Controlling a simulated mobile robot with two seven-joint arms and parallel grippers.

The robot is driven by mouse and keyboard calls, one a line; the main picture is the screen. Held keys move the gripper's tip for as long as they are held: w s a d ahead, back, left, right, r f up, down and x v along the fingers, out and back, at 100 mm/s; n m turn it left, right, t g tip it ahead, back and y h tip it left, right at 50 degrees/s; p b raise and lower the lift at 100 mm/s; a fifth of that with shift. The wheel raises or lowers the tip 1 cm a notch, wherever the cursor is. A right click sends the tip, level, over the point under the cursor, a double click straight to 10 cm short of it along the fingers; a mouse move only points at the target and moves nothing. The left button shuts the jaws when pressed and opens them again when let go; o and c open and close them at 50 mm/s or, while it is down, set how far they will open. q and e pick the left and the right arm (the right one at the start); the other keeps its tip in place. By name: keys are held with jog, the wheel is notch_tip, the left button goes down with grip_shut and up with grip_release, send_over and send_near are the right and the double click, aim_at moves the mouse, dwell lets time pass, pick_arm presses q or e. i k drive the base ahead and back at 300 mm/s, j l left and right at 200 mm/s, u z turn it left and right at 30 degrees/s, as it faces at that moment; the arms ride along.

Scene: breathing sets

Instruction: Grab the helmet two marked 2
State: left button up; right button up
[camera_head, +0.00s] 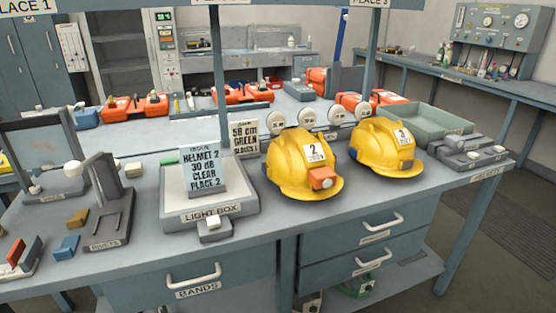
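The yellow helmet marked 2 (290,174) stands on the workbench, right of the light box. It has a white label with a 2 and an orange block on its front. A second yellow helmet, marked 3 (378,151), stands just right of it and behind a little. Neither of my grippers shows in the head view, so nothing is seen touching either helmet.
A light box (166,214) carries a sign reading "HELMET 2" (203,172). A dark stand (113,222) and small blocks are at left. A green-grey tray (425,124) is at the right rear. Upright posts (218,65) rise from the bench.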

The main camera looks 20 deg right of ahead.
aim_at(291, 155)
jog(key=u, duration=1.4)
jog(key=k+l+u, duration=0.1)
jog(key=l, duration=0.3)
jog(key=k+l+u, duration=0.15)
jog(key=l, duration=0.25)
jog(key=k+l, duration=0.2)
jog(key=l, duration=0.2)
jog(key=k+l, duration=0.2)
jog(key=l, duration=0.2)
